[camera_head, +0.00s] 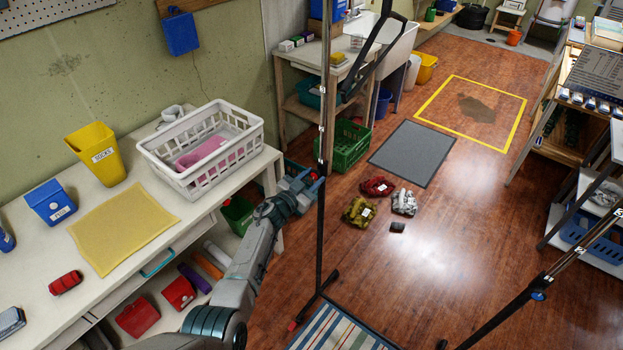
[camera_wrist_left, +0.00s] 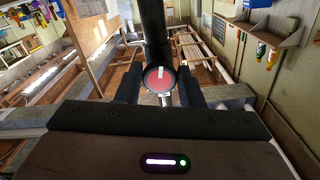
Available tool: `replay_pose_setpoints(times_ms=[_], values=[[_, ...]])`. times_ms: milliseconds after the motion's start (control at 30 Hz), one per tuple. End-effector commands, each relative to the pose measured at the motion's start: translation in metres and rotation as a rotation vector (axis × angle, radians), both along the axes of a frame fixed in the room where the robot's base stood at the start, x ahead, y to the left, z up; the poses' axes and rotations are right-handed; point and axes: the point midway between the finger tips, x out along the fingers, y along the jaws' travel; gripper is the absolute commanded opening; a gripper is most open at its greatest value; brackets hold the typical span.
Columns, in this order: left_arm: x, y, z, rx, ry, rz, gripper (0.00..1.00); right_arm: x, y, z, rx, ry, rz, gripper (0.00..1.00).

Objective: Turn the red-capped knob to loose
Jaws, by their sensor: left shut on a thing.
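The red-capped knob (camera_wrist_left: 159,79) shows in the left wrist view as a round red cap with a white line, at the dark post (camera_wrist_left: 154,35). My left gripper (camera_wrist_left: 159,88) has a dark finger on each side of the knob and is shut on it. In the head view my left gripper (camera_head: 307,184) is at the thin black upright post (camera_head: 321,130), at about mid-height. The knob is hidden there by the gripper. My right gripper is not in view.
The post's foot (camera_head: 318,298) stands by a striped mat (camera_head: 340,332). A white bench (camera_head: 150,215) with a white basket (camera_head: 203,150) is at left. Red, yellow and white bundles (camera_head: 378,187) lie on the floor. Another black post (camera_head: 500,312) is at right.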

Motion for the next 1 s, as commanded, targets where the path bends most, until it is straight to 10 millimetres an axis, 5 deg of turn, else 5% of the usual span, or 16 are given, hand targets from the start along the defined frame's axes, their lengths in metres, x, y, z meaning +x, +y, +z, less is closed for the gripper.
replay_pose_setpoints(times_ms=[400, 1000], values=[[-0.0009, -0.0009, -0.0009, -0.168, 0.123, 0.000, 0.11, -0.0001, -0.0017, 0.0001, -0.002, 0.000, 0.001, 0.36], [-0.0009, -0.0009, -0.0008, -0.197, 0.144, 0.000, 0.11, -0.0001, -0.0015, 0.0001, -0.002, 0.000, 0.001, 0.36]])
